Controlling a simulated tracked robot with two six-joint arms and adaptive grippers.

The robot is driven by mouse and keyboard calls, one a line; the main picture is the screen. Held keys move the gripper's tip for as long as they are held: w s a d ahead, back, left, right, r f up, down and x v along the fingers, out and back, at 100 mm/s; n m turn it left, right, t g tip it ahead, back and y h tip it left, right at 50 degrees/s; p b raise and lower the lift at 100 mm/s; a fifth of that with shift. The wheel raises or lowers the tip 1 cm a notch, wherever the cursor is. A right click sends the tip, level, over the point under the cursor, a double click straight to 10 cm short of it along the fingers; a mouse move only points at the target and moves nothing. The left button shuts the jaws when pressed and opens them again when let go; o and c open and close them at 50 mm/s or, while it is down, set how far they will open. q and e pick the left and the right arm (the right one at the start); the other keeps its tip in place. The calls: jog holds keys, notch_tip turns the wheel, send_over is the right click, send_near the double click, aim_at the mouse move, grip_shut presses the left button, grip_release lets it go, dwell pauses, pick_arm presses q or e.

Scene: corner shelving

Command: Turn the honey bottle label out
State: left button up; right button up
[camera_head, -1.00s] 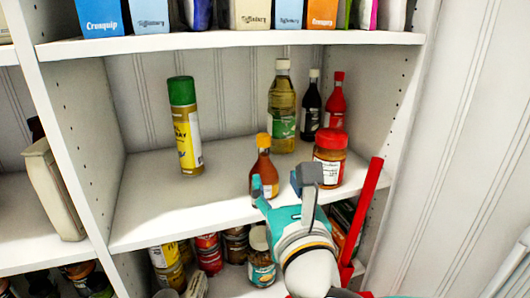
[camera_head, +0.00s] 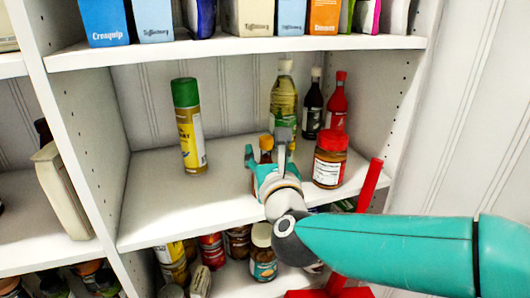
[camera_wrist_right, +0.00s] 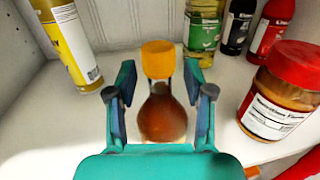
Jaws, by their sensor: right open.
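The honey bottle, amber-brown with an orange-yellow cap (camera_head: 265,143), stands upright near the front of the middle shelf. In the right wrist view the bottle (camera_wrist_right: 162,113) is between the two fingers, with clear gaps on both sides. No label shows on the side facing that camera. My right gripper (camera_head: 267,157) is open around the bottle; in the wrist view its fingers (camera_wrist_right: 162,100) flank it. In the head view the gripper hides most of the bottle's body. My left gripper is not in view.
A red-lidded jar (camera_head: 330,160) stands close on the right. An oil bottle (camera_head: 284,95), a dark bottle (camera_head: 312,105) and a red bottle (camera_head: 337,100) stand behind. A green-capped can (camera_head: 189,128) is at left. The shelf (camera_head: 160,215) is clear between can and honey.

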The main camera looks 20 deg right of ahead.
jog(key=shift+c, duration=0.3)
grip_shut()
jog(key=shift+a+f+m+h, duration=0.1)
jog(key=shift+m+h, duration=0.6)
jog(key=shift+h, duration=0.7)
jog(key=shift+m+g+b, duration=0.3)
jog(key=shift+m+b, duration=0.05)
jog(key=shift+m, duration=0.05)
